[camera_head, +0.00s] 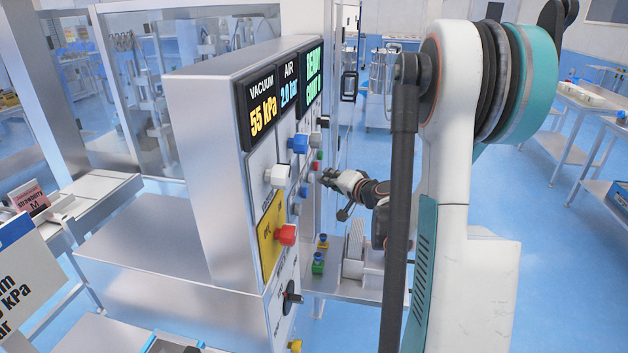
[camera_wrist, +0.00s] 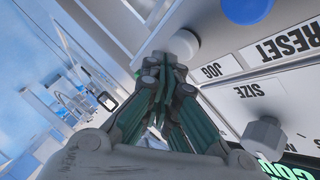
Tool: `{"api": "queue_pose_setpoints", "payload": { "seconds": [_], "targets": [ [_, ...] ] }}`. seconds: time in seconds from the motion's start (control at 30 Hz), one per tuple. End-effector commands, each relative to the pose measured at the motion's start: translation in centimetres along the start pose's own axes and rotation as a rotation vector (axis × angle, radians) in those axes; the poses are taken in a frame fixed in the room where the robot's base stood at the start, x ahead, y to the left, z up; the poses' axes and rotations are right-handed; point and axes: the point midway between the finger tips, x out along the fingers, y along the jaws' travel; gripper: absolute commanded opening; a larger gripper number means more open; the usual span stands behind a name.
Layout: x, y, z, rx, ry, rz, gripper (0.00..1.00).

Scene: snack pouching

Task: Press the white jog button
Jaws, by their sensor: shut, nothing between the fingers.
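The white jog button (camera_wrist: 187,43) is a round white cap on the panel in the wrist view, beside the printed JOG label (camera_wrist: 211,71). My gripper (camera_wrist: 162,62) is shut and empty, and its fingertips point at the panel beside the button's left edge. The tips overlap part of the button from this angle, so I cannot tell whether they touch it. In the head view my gripper (camera_head: 327,178) is close to the far part of the panel face. I cannot clearly pick out the jog button there.
A blue button (camera_wrist: 248,8) is by the RESET label and a grey-white knob (camera_wrist: 264,136) by the SIZE label. In the head view the metal control cabinet (camera_head: 205,160) carries a blue knob (camera_head: 298,143), a white knob (camera_head: 277,175) and a red emergency button (camera_head: 286,235).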

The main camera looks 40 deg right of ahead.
Motion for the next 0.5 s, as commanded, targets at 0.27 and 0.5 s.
{"api": "queue_pose_setpoints", "payload": {
  "seconds": [0.27, 0.5],
  "targets": [
    [0.45, -0.36, 0.37, 0.0, -0.001, 0.0, 0.0],
    [0.45, -0.36, 0.35, 0.0, 0.0, 0.0, 0.0]
  ]
}}
